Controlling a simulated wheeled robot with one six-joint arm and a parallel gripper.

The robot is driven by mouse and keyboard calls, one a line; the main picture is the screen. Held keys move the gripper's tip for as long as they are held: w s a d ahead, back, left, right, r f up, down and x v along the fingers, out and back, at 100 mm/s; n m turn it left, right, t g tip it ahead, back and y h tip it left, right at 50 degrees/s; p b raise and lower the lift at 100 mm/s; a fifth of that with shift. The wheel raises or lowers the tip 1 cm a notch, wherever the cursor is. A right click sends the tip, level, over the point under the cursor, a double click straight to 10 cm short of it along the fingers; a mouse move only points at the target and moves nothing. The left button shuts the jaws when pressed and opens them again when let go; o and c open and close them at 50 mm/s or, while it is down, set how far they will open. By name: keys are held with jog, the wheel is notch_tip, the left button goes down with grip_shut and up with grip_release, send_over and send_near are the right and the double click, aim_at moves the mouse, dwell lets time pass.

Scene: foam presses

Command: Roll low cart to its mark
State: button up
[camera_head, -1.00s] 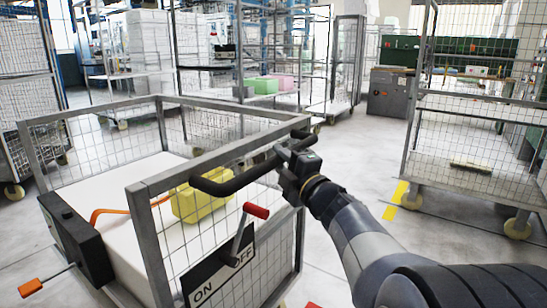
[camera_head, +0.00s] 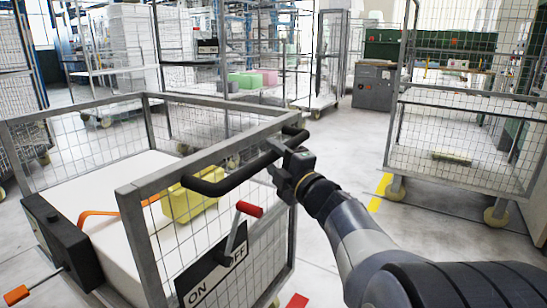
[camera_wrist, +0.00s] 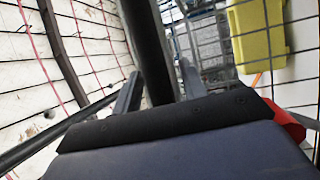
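The low cart (camera_head: 135,190) stands right in front of me, with a grey frame, mesh sides and a white load bed. Its black push handle (camera_head: 236,180) runs along the near right top edge. My gripper (camera_head: 290,155) is at the right part of this handle. In the wrist view the dark handle bar (camera_wrist: 152,50) passes between both fingers of my gripper (camera_wrist: 160,90), which look closed around it. A red patch (camera_head: 297,301) on the floor shows partly by the cart's near right corner. A yellow strip (camera_head: 380,192) lies on the floor further right.
A yellow block (camera_head: 190,200) sits in the cart, also seen in the wrist view (camera_wrist: 257,35). A red-knobbed lever (camera_head: 248,209) is by its ON/OFF plate. A tall mesh cart (camera_head: 460,130) stands right; a grey cabinet (camera_head: 374,87) and racks stand behind. Floor between is clear.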

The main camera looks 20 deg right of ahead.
jog(key=shift+o, duration=0.4)
jog(key=shift+s+d, duration=0.15)
jog(key=shift+s, duration=0.35)
jog(key=p+v, duration=0.2)
jog(key=v, duration=0.7)
jog(key=shift+s+f, duration=0.2)
jog(key=shift+s, duration=0.15)
jog(key=shift+w, duration=0.15)
jog(key=b+x, duration=0.2)
jog(key=x, duration=0.8)
jog(key=shift+w+r, duration=0.1)
jog(key=shift+w, duration=0.2)
jog(key=shift+w+a+r, duration=0.1)
jog(key=shift+w+a, duration=0.1)
jog(key=shift+a, duration=0.05)
